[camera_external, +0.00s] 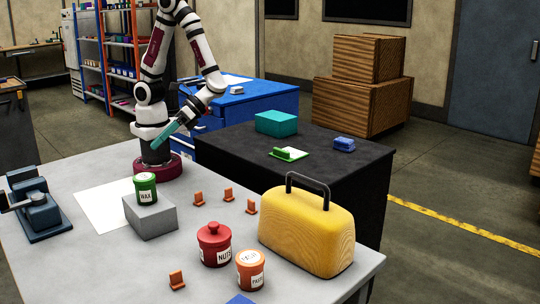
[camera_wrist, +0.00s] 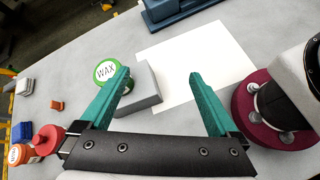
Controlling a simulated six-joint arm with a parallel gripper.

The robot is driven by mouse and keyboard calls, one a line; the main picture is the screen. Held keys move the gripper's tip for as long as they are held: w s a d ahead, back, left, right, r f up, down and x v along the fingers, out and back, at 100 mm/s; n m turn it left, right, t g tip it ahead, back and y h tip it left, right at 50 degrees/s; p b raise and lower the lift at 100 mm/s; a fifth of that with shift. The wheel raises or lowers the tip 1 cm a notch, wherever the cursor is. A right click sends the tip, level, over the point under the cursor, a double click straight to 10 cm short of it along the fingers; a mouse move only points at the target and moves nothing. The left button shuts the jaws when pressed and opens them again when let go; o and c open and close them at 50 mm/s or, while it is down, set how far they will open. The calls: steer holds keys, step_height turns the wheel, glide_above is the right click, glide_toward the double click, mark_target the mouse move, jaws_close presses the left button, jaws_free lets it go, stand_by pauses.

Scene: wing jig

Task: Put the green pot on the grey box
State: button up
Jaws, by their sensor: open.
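The green pot (camera_external: 146,190), labelled WAX, stands upright on top of the grey box (camera_external: 152,222), which sits on the grey table. In the wrist view its round lid (camera_wrist: 105,71) shows to the left of the grey box (camera_wrist: 143,95), and the left finger hides part of both. My gripper (camera_external: 156,146) is open and empty. It is raised above the table, behind the pot and apart from it. In the wrist view its two teal fingers (camera_wrist: 158,75) are wide apart with nothing held between them.
A white sheet (camera_external: 100,206) lies beside the box, near a blue vise (camera_external: 40,207). A red pot (camera_external: 214,246), an orange pot (camera_external: 251,271), several orange pieces (camera_external: 228,194) and a yellow case (camera_external: 305,232) stand to the right. A dark table (camera_external: 215,150) is behind.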

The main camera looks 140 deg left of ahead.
steer(key=s+a+r+m+t+y, duration=0.1)
steer(key=s+a+r+m+y, duration=0.1)
steer(key=a+m+y, duration=0.4)
steer(key=s+a+r+m+t+y, duration=0.1)
steer(key=s+a+r+m+y, duration=0.2)
steer(key=m, duration=0.7)
steer(key=s+a+y, duration=0.1)
steer(key=a+y, duration=0.1)
steer(key=y, duration=0.1)
steer(key=shift+s+a+r+m, duration=0.35)
steer(key=shift+s+m, duration=0.05)
